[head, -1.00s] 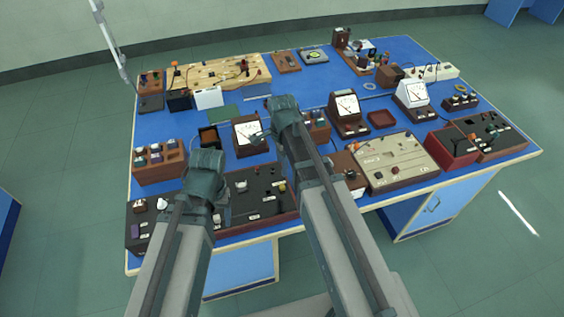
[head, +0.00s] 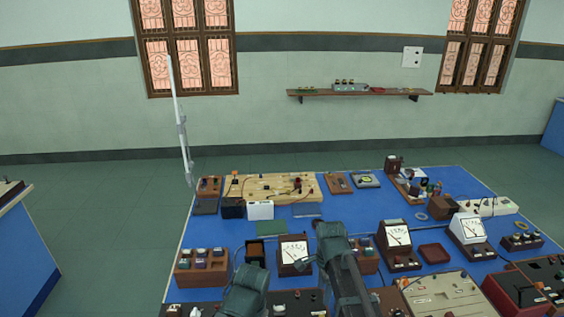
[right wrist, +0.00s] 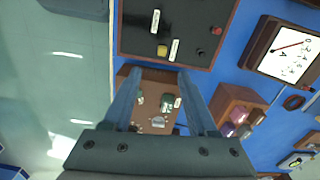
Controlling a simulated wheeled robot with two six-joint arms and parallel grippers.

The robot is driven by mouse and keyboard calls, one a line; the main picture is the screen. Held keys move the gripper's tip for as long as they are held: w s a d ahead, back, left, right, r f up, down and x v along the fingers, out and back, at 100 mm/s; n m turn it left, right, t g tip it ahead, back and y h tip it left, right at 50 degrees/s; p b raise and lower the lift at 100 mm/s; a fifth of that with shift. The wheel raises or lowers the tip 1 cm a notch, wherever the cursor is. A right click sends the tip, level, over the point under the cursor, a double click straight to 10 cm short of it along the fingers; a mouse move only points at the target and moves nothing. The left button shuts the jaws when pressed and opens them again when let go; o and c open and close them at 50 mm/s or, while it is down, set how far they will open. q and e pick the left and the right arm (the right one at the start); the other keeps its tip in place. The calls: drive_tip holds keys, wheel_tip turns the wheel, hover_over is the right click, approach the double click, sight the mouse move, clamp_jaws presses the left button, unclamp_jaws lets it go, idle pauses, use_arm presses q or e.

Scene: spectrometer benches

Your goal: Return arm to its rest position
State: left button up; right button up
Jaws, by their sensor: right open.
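My right arm reaches over the blue bench; its gripper (head: 309,263) is beside a white-faced meter (head: 294,252). In the right wrist view the gripper (right wrist: 160,82) is open with nothing held between its fingers. A brown box with small terminals (right wrist: 152,98) lies below and between the fingers. The end of my left arm (head: 245,290) is low in the head view, left of the right arm. Its fingers are hidden, so its jaws cannot be made out.
The bench (head: 205,236) is crowded with instruments. Two more meters (head: 398,236) (head: 467,229) stand to the right, and a wooden board (head: 270,187) lies at the back. A thin pale stand (head: 181,120) rises at the bench's back left. Open floor (head: 110,215) lies left of the bench.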

use_arm(q)
wheel_tip(320, 180, down, 2)
drive_tip(key=shift+f+b, duration=0.2)
drive_tip(key=shift+b, duration=0.9)
use_arm(e)
drive_tip(key=s+a+f+n, duration=0.1)
drive_tip(key=s+a+n, duration=0.4)
drive_tip(key=n, duration=0.5)
drive_tip(key=s+a+f+n+h, duration=0.1)
drive_tip(key=s+a+n, duration=0.3)
drive_tip(key=s+n, duration=0.4)
drive_tip(key=shift+s+a+f+n, duration=0.15)
drive_tip(key=shift+s+a+n, duration=0.25)
drive_tip(key=shift+n, duration=0.8)
use_arm(q)
drive_tip(key=shift+c, duration=0.3)
